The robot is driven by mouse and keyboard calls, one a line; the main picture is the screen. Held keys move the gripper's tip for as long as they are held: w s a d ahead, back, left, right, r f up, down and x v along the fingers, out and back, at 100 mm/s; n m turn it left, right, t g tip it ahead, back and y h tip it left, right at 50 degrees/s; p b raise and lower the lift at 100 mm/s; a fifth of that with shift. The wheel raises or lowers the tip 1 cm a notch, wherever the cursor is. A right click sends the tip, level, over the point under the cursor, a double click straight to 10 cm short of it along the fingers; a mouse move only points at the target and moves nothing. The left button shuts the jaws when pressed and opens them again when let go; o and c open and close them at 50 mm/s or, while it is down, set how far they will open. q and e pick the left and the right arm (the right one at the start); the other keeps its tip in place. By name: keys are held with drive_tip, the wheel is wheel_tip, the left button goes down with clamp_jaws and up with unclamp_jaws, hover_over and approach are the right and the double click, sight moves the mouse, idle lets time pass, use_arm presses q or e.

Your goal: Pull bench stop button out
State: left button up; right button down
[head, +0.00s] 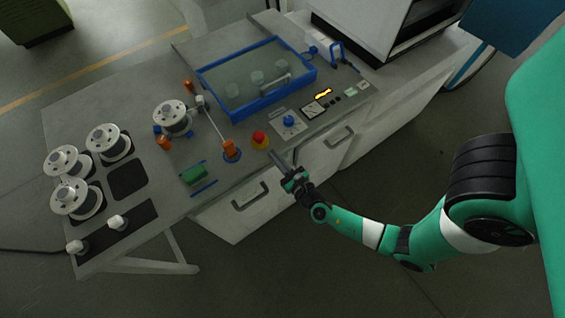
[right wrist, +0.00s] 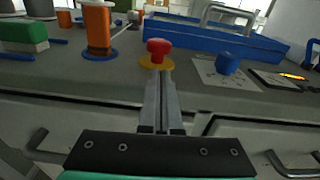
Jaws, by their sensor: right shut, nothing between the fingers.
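The red bench stop button (head: 259,137) stands on a yellow base near the front edge of the bench. In the right wrist view the red button (right wrist: 159,48) shows straight ahead, just beyond the fingertips. My right gripper (head: 275,155) is shut and empty, in front of the bench edge and pointing at the button. In the right wrist view its two fingers (right wrist: 160,78) lie together, their tips overlapping the lower edge of the yellow base (right wrist: 150,64) in the picture. I cannot tell whether they touch it. My left gripper does not show.
An orange post (head: 230,149) on a blue base and a green block (head: 194,174) stand left of the button. A blue knob (head: 289,121) sits to the right, with a blue-rimmed tank (head: 314,74) behind. Drawer handles (head: 250,198) stick out of the front.

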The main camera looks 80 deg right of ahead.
sight(259, 139)
drive_tip(key=shift+x, duration=1.9)
